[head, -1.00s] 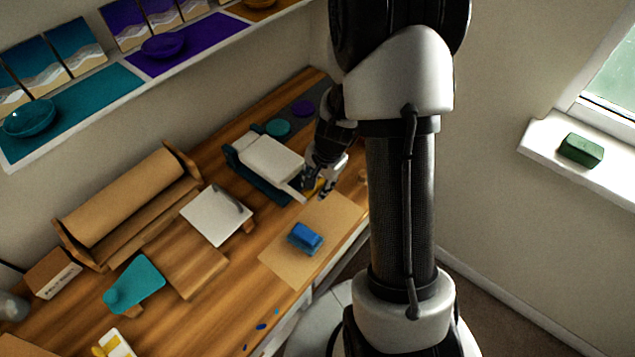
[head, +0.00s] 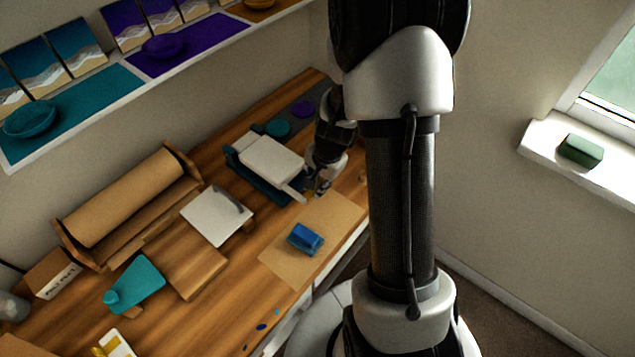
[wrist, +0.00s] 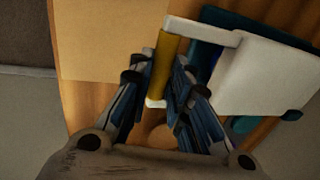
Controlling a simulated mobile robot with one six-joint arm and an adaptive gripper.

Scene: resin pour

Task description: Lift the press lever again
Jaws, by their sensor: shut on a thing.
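The press stands at the back right of the bench, with a white top plate (head: 272,158) over a teal base (head: 262,183). Its white lever arm (head: 291,190) sticks out toward the bench front. In the wrist view the lever's yellow grip (wrist: 164,68) lies between the two fingers of my gripper (wrist: 157,84), at the end of the white lever arm (wrist: 200,31). My gripper (head: 319,184) is shut on this grip in the head view, where the fingers hide most of it. The white plate (wrist: 265,78) also fills the right of the wrist view.
A tan sheet (head: 325,222) with a blue block (head: 306,238) lies in front of the press. A white hinged board (head: 212,220) and a paper roll (head: 130,205) stand to the left. Teal (head: 277,128) and purple (head: 303,108) discs lie behind the press.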

